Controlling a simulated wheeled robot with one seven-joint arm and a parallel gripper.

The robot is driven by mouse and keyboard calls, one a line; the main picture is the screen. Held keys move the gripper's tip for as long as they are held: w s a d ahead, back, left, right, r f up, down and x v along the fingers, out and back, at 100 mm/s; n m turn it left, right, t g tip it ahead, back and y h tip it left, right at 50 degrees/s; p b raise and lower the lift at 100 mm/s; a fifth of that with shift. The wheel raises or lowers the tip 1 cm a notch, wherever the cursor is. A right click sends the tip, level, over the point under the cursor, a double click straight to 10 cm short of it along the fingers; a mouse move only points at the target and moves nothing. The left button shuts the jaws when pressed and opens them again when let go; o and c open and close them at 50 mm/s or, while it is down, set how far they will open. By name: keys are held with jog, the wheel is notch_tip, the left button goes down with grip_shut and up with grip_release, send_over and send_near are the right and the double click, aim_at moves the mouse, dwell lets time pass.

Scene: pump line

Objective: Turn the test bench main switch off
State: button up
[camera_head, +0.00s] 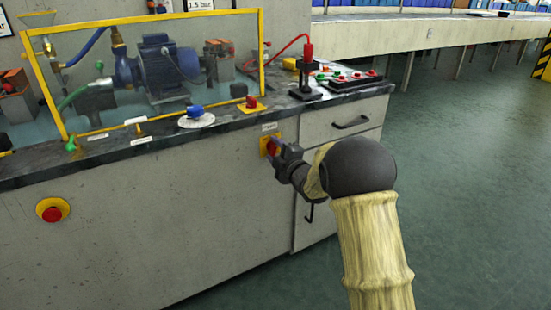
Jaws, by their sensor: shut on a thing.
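The main switch (268,146), a red knob on a yellow plate, sits on the front face of the test bench (150,215), below the worktop edge and under a small white label. My gripper (275,151) is at the switch, with its fingers shut on the red knob. The fingers and wrist cover part of the knob, so its exact angle cannot be told. My arm reaches in from the lower right.
A red emergency button (53,211) is on the front at left. On top are a yellow-framed guard (262,50) around a blue pump motor (168,65), a blue knob (195,111) and a red button (252,103). Drawers (345,122) are at right. Green floor (460,180) is clear at right.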

jog(key=shift+f+n+b, duration=0.2)
jog(key=shift+n+b, duration=0.75)
jog(key=shift+n, duration=0.35)
jog(key=shift+o, duration=0.2)
jog(key=o, duration=1)
jog(key=shift+r, duration=0.1)
jog(key=shift+c, duration=0.2)
jog(key=shift+s, duration=0.1)
jog(key=p+v, duration=0.4)
jog(key=v, duration=1.3)
jog(key=shift+d, duration=0.2)
